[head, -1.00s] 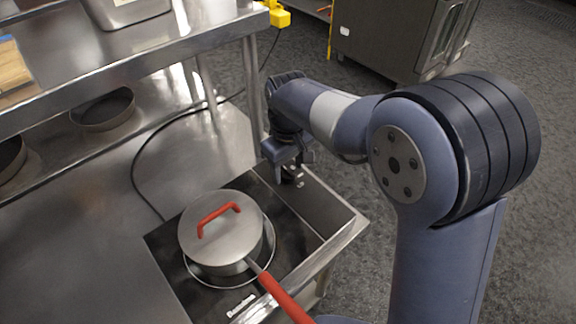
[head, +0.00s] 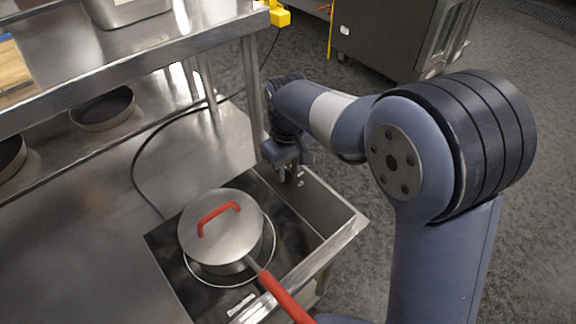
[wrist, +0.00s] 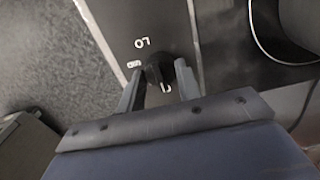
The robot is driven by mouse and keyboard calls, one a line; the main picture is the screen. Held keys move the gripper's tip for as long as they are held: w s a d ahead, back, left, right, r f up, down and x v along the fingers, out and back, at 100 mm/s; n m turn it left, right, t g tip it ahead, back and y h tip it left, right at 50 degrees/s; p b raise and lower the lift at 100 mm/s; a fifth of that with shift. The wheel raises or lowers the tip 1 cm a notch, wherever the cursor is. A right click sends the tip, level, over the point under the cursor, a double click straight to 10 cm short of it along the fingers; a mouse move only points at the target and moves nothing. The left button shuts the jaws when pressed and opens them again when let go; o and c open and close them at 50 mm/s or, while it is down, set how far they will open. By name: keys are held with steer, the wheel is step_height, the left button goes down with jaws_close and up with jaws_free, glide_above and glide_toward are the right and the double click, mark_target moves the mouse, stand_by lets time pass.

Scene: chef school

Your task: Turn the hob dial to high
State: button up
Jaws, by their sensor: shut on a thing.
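The black hob dial (wrist: 160,71) sits on the hob's dark control strip (wrist: 150,18). My gripper (wrist: 159,80) has one finger on each side of the dial and is shut on it. A pale mark shows on the dial's near part. In the head view my gripper (head: 289,174) points down at the far end of the hob's strip (head: 322,208). The dial is mostly hidden there, and I cannot read a "high" marking.
A lidded pot (head: 213,248) with red handles stands on the hob's ring, left of my gripper. A steel shelf (head: 150,52) with a leg (head: 252,85) rises close behind my wrist. A black cable (head: 140,160) runs across the counter.

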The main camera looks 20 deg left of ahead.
mark_target(288, 169)
steer(key=shift+m, duration=0.4)
steer(key=m, duration=0.5)
steer(key=shift+p, duration=0.4)
steer(key=m, duration=0.6)
steer(key=o, duration=1)
step_height(288, 169, up, 11)
steer(key=shift+f, duration=0.1)
steer(key=shift+f, duration=0.1)
